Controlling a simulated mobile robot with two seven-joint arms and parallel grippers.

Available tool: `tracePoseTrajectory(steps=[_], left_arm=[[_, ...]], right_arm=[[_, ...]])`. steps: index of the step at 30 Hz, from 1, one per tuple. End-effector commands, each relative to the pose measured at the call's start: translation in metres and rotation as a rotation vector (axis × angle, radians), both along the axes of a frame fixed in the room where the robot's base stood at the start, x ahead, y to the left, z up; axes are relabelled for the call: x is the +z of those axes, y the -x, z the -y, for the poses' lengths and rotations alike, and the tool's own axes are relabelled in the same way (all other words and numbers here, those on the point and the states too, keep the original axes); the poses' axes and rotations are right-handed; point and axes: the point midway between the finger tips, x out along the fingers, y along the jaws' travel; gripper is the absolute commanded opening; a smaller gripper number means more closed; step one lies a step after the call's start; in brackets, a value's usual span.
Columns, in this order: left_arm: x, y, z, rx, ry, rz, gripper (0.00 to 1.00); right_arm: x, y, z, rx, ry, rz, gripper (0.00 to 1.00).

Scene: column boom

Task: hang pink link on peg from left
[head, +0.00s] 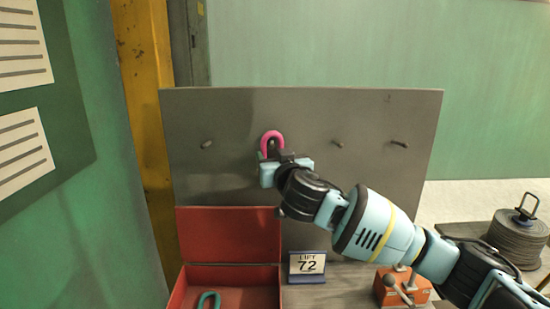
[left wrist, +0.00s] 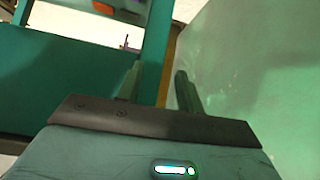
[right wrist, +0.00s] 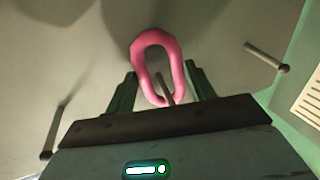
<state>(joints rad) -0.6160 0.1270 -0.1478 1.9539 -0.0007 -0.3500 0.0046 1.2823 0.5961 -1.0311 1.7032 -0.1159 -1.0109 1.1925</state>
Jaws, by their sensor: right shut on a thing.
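The pink link (head: 271,137) is an upright oval ring in front of the grey pegboard (head: 235,105). My right gripper (head: 284,158) is shut on its lower part. In the right wrist view the pink link (right wrist: 145,50) stands between the fingers (right wrist: 162,92), and a peg (right wrist: 163,86) shows through its opening. I cannot tell how far this peg passes through. The leftmost peg (head: 207,144) is bare, and so are two pegs on the right (head: 337,143) (head: 399,144). My left gripper (left wrist: 160,85) is open and empty, and is outside the head view.
A red open box (head: 228,235) below the board holds a teal link (head: 208,300). A sign reading 72 (head: 307,264) stands beside it. An orange device (head: 390,290) and stacked grey discs (head: 518,238) are at right. A yellow post (head: 143,90) rises at left.

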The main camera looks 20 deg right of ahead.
Motion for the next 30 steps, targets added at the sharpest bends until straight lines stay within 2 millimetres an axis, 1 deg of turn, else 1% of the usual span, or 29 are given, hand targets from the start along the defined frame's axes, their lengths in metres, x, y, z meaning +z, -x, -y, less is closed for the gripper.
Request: tracePoseTrajectory(steps=[7,8,12,13,23,26,30], left_arm=[[0.000,0.000,0.000,0.000,0.000,0.001,0.36],[0.000,0.000,0.000,0.000,0.000,0.001,0.36],[0.000,0.000,0.000,0.000,0.000,0.001,0.36],[0.000,0.000,0.000,0.000,0.000,0.001,0.36],[0.000,0.000,0.000,0.000,0.000,0.001,0.36],[0.001,-0.001,0.000,0.000,0.001,0.003,0.36],[0.003,-0.002,0.000,0.000,0.000,0.008,0.36]], right_arm=[[0.002,0.000,0.000,0.001,-0.001,0.003,0.26],[0.002,0.000,0.000,0.001,-0.001,0.003,0.58],[0.001,0.000,0.000,0.001,0.000,0.002,0.76],[0.001,0.000,0.000,0.001,0.000,0.002,0.80],[-0.001,0.002,0.000,0.001,0.000,-0.001,0.80],[0.000,0.009,-0.001,0.002,-0.001,0.000,0.80],[0.001,0.027,-0.001,0.002,-0.002,0.001,0.80]])
